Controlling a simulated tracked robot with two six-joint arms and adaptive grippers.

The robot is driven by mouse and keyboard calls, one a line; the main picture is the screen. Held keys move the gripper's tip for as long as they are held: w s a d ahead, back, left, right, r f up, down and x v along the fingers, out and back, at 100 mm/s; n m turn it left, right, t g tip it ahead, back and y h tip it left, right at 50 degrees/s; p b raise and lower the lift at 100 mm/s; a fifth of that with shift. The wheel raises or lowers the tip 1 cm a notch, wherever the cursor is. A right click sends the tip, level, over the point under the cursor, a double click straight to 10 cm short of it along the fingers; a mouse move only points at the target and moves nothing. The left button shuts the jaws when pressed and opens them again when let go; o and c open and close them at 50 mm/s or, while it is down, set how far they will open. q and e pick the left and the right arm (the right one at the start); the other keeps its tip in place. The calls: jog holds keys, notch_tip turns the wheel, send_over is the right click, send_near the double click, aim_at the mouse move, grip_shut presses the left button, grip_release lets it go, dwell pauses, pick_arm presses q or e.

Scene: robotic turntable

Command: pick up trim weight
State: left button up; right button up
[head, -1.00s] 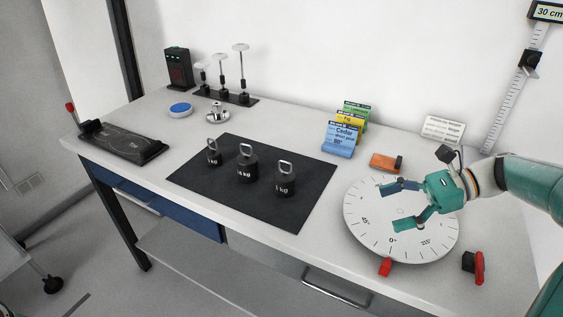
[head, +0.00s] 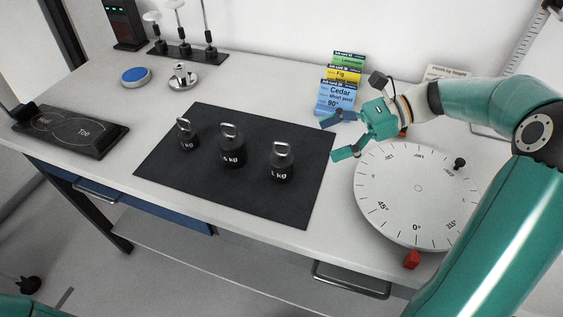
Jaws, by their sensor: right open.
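Three dark weights with metal loop handles stand upright on the black mat (head: 215,187). The left weight (head: 188,141) is the smallest, the middle weight (head: 232,155) is the largest, and the right weight (head: 282,168) is labelled 1 kg. I cannot tell from the labels which is called the trim weight. My right gripper (head: 336,137) is open and empty, with its fingers pointing left near the mat's right edge. It is to the right of the 1 kg weight and apart from it. My left gripper is out of view.
The white dial turntable (head: 410,205) is at the right, with a red block (head: 411,260) at its front. Coloured cards (head: 340,98) stand behind my right gripper. A black pad (head: 70,133), blue disc (head: 135,76) and silver piece (head: 182,78) are at the left.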

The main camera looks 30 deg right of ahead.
aim_at(284, 154)
jog(key=x, duration=1.1)
jog(key=shift+w+a+f, duration=0.1)
jog(key=shift+w+f, duration=0.1)
jog(key=shift+w, duration=0.1)
jog(key=shift+c, duration=0.3)
grip_shut()
jog(key=shift+r, duration=0.1)
